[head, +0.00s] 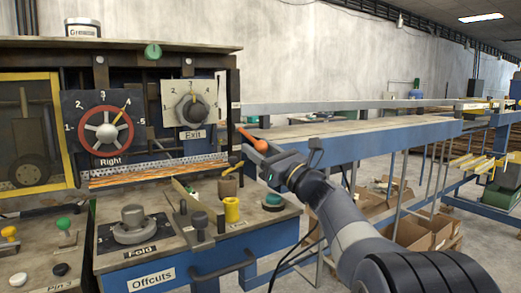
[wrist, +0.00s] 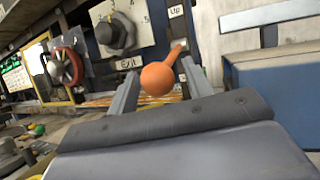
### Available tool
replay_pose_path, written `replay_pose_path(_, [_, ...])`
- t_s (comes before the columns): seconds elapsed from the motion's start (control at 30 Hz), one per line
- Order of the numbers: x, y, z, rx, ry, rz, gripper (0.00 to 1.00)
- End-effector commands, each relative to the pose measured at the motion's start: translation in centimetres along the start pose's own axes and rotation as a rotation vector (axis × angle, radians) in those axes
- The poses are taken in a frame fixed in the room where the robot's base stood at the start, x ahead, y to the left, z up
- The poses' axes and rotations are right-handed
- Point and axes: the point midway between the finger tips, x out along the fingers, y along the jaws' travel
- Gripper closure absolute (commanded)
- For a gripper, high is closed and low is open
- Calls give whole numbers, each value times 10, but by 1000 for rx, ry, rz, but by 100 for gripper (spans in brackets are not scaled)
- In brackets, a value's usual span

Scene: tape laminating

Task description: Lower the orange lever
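The orange lever (head: 250,138) sticks out from the right side of the machine, just right of the "Exit" dial, with its round knob nearest me. In the wrist view the lever's knob (wrist: 157,79) shows between my two fingers, and its stem runs back up and right to a pivot near an "Up" label (wrist: 175,12). My gripper (wrist: 161,70) is open, with a visible gap on each side of the knob. In the head view my gripper (head: 268,160) is at the knob, slightly below and right of it. Its fingertips are hard to make out there.
The machine carries the "Exit" dial (head: 191,109) and the red "Right" wheel (head: 105,131). Below my gripper's left, a ledge holds a yellow spool (head: 232,210) and a green-topped knob (head: 273,201). A blue-framed conveyor table (head: 350,141) stands close behind and right of my gripper.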

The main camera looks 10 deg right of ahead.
Motion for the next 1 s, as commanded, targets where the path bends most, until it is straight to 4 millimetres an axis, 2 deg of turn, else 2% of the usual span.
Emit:
replay_pose_path(0.23, [-1, 0, 1, -1, -2, 0, 51])
replay_pose_path(0.33, [-8, -1, 1, -2, -1, -2, 51])
replay_pose_path(0.8, [-93, -1, 0, -1, 0, -3, 51])
replay_pose_path(1.0, [-107, 0, 0, -1, 0, 0, 51])
